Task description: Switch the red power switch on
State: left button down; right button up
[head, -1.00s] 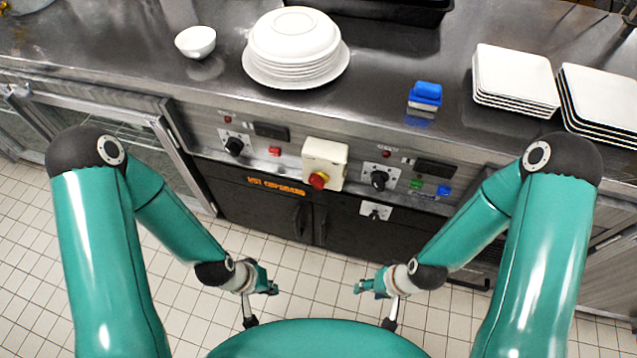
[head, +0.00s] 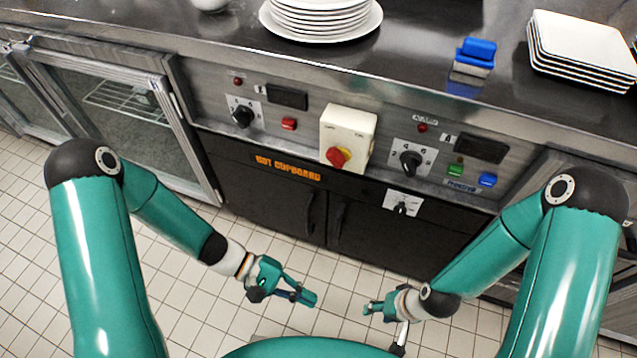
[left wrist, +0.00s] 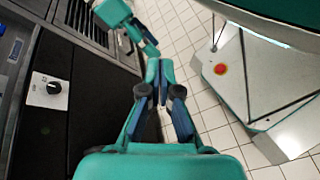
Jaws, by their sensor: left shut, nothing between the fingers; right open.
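A red rotary knob (head: 337,157) with some yellow around it sits on a cream switch box (head: 361,130) at the middle of the cupboard front in the head view. A small red rectangular switch (head: 289,124) is on the steel panel to its left. The pictures do not tell which is the power switch, or its setting. My left gripper (head: 308,298) is shut and empty, low in front of the cupboard, well apart from both. Its closed fingers also show in the left wrist view (left wrist: 158,68). My right gripper (head: 370,308) is open to its right, touching nothing.
Black dials (head: 243,117) (head: 411,160) and a lower dial (head: 402,208) flank the box. Green (head: 455,170) and blue (head: 488,180) buttons are at right. Stacked plates (head: 320,32) stand on the counter. Space between grippers and cupboard is clear.

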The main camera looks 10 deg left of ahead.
aim_at(338, 158)
pick_arm(q)
jog(key=w+n+t+h+b, duration=0.2)
jog(key=w+t+h+b, duration=0.25)
jog(key=w, duration=0.35)
jog(key=w+a+r+n+t+b, duration=0.2)
jog(key=w+a+t+b, duration=0.1)
jog(key=w+a+t, duration=0.2)
jog(key=w+a+r+n+t+h+b, duration=0.1)
jog(key=w+a+r+n+t+b, duration=0.1)
jog(key=w+t, duration=0.6)
jog(key=a+r+b, duration=0.1)
jog(key=a, duration=0.1)
jog(key=shift+a+r+b, duration=0.3)
jog(key=shift+a+b, duration=0.05)
jog(key=shift+a, duration=0.05)
pick_arm(e)
notch_tip(338, 158, down, 13)
jog(key=shift+f, duration=0.2)
pick_arm(q)
jog(key=s+d+r+b+x, duration=0.1)
jog(key=s+x, duration=0.1)
jog(key=x, duration=1)
jog(key=shift+d+r, duration=0.25)
jog(key=shift+r, duration=0.2)
pick_arm(e)
jog(key=shift+f, duration=0.75)
